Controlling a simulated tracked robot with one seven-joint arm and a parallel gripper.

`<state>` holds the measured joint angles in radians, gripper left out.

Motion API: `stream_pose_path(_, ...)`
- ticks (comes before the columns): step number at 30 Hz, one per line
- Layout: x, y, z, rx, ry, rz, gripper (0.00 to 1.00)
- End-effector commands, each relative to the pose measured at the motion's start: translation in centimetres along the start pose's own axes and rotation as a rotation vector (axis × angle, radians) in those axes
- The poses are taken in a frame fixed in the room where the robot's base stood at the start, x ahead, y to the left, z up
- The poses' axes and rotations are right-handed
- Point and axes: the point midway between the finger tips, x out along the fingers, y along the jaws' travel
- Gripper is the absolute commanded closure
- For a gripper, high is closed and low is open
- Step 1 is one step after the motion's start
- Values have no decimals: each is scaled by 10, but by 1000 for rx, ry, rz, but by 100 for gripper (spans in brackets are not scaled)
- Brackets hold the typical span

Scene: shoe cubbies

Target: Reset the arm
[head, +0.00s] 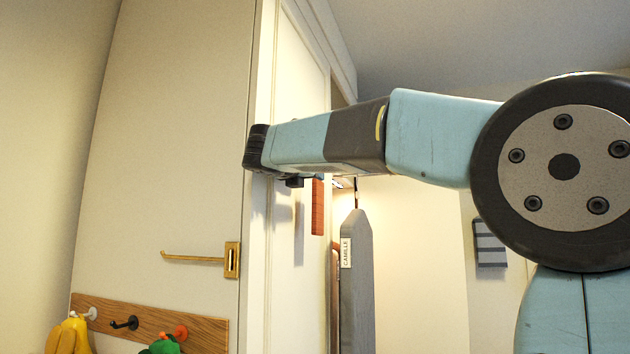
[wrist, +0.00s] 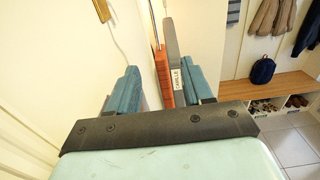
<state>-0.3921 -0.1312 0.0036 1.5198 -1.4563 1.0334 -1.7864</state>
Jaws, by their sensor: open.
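My arm reaches across the head view to the left, and its dark wrist end is in front of a white panelled door (head: 300,90). My gripper (wrist: 157,82) shows in the wrist view with two blue fingers spread apart, so it is open. I see nothing gripped between them. A grey board labelled "CAMILLE" (wrist: 172,50) and an orange-red piece (wrist: 164,85) appear in the gap between the fingers, seemingly beyond them. In the head view the fingers are not clearly visible.
A brass latch (head: 232,260) and a wooden hook rail (head: 150,322) are at left. The wrist view shows a wooden bench (wrist: 270,88) with shoe cubbies, a blue backpack (wrist: 262,71) and hanging coats (wrist: 272,17).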

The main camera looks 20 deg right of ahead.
Motion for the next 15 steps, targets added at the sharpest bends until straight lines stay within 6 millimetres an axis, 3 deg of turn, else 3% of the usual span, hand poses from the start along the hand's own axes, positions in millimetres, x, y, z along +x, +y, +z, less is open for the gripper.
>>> stream_pose_path(6, -30, 0, 0, 0, 0, 0, 50)
stream_pose_path(15, -41, 0, -1, -1, 0, -2, 50)
